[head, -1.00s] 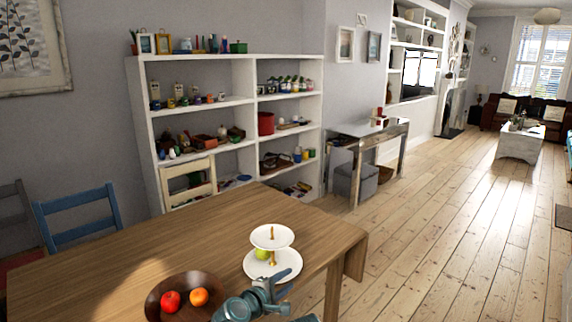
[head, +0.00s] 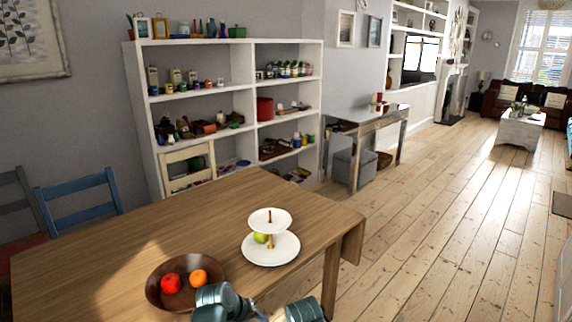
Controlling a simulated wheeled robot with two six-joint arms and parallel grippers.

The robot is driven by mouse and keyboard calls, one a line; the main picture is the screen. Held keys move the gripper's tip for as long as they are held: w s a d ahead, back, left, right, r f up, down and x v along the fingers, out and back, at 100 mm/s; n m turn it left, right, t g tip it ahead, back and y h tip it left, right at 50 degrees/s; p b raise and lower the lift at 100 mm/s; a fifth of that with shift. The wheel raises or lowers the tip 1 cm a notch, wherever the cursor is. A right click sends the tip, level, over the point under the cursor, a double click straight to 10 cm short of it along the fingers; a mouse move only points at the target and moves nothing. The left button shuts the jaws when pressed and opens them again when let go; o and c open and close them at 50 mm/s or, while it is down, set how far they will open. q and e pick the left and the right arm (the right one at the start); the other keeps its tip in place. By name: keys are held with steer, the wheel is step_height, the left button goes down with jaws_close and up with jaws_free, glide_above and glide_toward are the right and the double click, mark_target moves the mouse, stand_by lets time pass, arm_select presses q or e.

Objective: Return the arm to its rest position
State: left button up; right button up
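Parts of my two teal-grey arms show at the bottom edge of the head view, one just right of the wooden bowl and one further right. The fingers of both my grippers are out of view below the edge. A white two-tier stand (head: 283,251) with a gold stem stands upright on the wooden table (head: 130,247). A green apple (head: 261,238) rests on its lower plate, partly covered by the upper plate. No gripper touches the stand.
A dark wooden bowl (head: 209,266) on the table holds a red apple (head: 170,283) and an orange (head: 198,277). A blue chair (head: 78,205) and a cream chair (head: 187,167) stand behind the table. Open floorboards (head: 440,230) lie to the right.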

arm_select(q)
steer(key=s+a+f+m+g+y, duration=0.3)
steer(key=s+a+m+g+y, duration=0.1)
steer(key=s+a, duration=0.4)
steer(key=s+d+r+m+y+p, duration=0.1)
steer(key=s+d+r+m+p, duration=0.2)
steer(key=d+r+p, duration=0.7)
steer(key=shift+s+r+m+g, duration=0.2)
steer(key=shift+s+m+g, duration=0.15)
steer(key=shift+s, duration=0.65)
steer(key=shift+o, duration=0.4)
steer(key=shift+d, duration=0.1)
